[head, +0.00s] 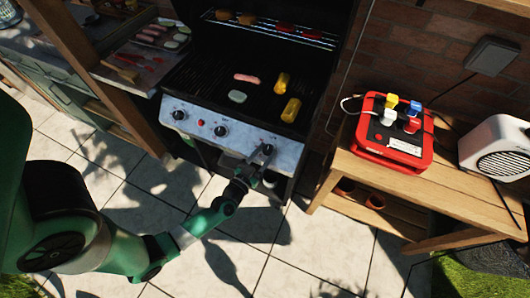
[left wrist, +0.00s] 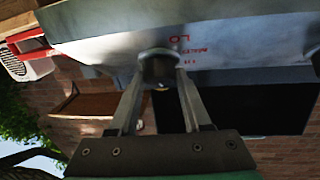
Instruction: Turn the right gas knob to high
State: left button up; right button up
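The grill's steel front panel (head: 200,126) carries a row of dark knobs. The right gas knob (left wrist: 160,68) sits between the two fingers of my left gripper (left wrist: 160,75) in the left wrist view. The fingers lie close against both sides of the knob and look shut on it. In the head view my left gripper (head: 259,157) is at the right end of the panel and partly hides that knob. Red lettering with "LO" (left wrist: 180,39) shows on the panel beside the knob. The knob's pointer is not clear. My right gripper is not in view.
The grill's left knob (head: 179,115) and middle knob (head: 221,131) are free. Food lies on the grate (head: 225,82). A wooden side table (head: 440,187) to the right holds a red box (head: 390,140) and a white fan heater (head: 500,150). The tiled floor in front is clear.

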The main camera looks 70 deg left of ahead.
pick_arm(q)
grip_shut()
jog(key=shift+w+d+r+n+g+y+p, duration=0.15)
jog(key=shift+n+g+y+p, duration=0.3)
jog(key=shift+n+p, duration=0.6)
jog(key=n+g+y+p, duration=0.1)
jog(key=n+y+p, duration=0.1)
jog(key=shift+d+n+g, duration=0.1)
jog(key=shift+n+g, duration=0.15)
jog(key=shift+n, duration=0.1)
jog(key=n+g, duration=0.1)
jog(key=n, duration=0.1)
jog(key=n+g+y, duration=0.1)
jog(key=n, duration=0.1)
jog(key=shift+w+g+y+p, duration=0.1)
jog(key=shift+g+y+p, duration=0.2)
jog(key=shift+g, duration=0.1)
jog(key=n+g, duration=0.2)
jog(key=n, duration=0.1)
jog(key=n+g+y, duration=0.1)
jog(key=n+g, duration=0.2)
jog(key=n, duration=0.1)
jog(key=shift+w+d, duration=0.1)
jog(key=shift+w, duration=0.05)
jog(key=shift+g, duration=0.4)
jog(key=o, duration=0.6)
grip_release()
